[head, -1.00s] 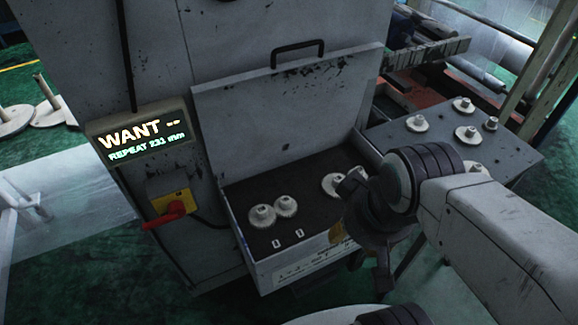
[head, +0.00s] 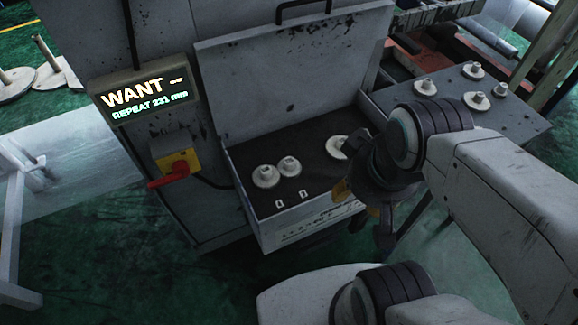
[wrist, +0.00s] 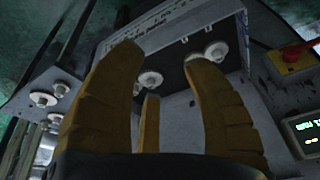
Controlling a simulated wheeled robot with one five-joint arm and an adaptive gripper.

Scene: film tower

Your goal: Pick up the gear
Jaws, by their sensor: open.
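Several pale, round gears with raised hubs are in view. Two stand side by side in the left of an open grey box: a left gear (head: 265,177) and a right gear (head: 289,166). A third gear (head: 337,147) lies farther right in the box, partly hidden by my gripper; a box gear (wrist: 150,80) also shows in the wrist view. More gears, such as one (head: 477,101), sit on a side table. My gripper (head: 357,200) is open and empty, its yellow fingers by the box's front right edge. In the wrist view its fingers (wrist: 163,58) are spread apart.
The box's raised lid (head: 290,80) stands behind it, and its front wall (head: 310,222) carries a printed label. A side table (head: 525,122) adjoins on the right. A lit display (head: 145,97) reads WANT, above a red-handled switch (head: 172,173). Green floor (head: 130,265) is open at lower left.

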